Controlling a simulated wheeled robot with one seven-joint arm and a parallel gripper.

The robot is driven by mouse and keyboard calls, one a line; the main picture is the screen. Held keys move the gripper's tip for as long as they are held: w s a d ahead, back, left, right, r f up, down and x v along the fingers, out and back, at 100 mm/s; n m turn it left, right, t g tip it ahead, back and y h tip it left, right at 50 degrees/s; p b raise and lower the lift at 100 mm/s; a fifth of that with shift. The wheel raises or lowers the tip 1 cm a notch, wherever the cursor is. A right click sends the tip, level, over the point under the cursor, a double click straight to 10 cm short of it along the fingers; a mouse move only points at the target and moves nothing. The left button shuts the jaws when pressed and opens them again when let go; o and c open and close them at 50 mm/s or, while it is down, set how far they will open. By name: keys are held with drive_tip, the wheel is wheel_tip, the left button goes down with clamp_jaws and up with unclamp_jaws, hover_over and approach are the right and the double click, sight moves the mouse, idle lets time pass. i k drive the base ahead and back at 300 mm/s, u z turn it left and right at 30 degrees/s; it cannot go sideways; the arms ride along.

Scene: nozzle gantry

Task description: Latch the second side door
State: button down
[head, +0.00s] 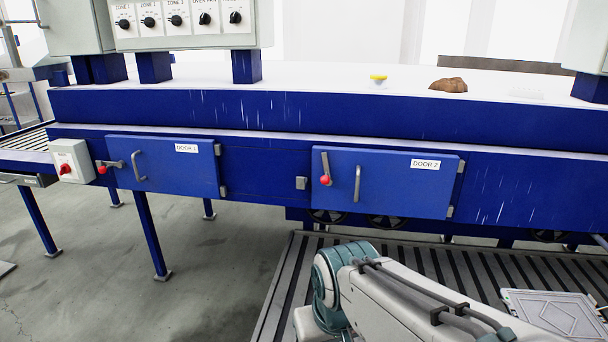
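The second side door (400,190) is a blue panel labelled DOOR 2 in the side of the blue machine, with hinges on its right edge. It looks closed or nearly closed; I cannot tell if it sits fully flush. Its latch lever (325,167) near the left edge stands upright, with a red ball (325,180) at its lower end. The grey keeper (301,183) on the frame to the left is clear of the lever. A grey vertical pull handle (357,183) is to the right of the lever. My gripper is out of view; only part of my arm shows below.
DOOR 1 (175,168) is at left, its lever (112,165) lying sideways across the door's left edge. A red rotary switch (68,160) is beside it. A slatted platform (465,265) covers the floor below the second door. A grey panel (555,312) lies at lower right.

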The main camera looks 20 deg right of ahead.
sight(327, 180)
drive_tip(key=k, duration=0.55)
drive_tip(key=u, duration=0.15)
drive_tip(key=i, duration=1.55)
drive_tip(key=z, duration=0.65)
